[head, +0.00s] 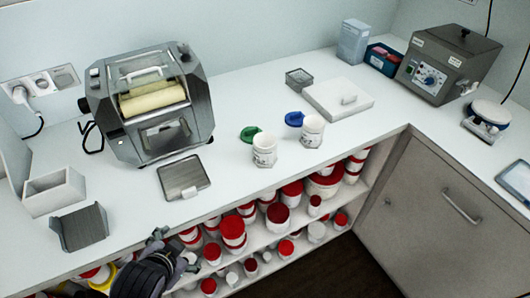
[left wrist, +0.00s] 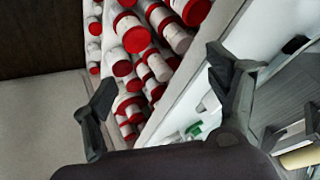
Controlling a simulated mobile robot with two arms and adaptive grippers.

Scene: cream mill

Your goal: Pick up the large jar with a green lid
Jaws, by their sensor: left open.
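The white jar with a green lid (head: 264,152) stands upright on the white counter. Its green lid (head: 250,133) is swung open to the left of the mouth. A similar white jar with an open blue lid (head: 312,132) stands just right of it. My left gripper (head: 172,245) is at the counter's front edge, in front of the shelves, well left of and nearer than the green-lidded jar. It is open and empty. In the left wrist view its two fingers (left wrist: 160,92) are spread apart, with a small green patch (left wrist: 194,130) beyond, probably the lid. My right gripper is not in view.
Shelves below the counter hold several white jars with red lids (head: 232,232). A grey machine with a roller (head: 152,105) and a flat scale (head: 183,178) are left of the jars. A white plate (head: 338,98) lies behind them. The counter in front of the jars is clear.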

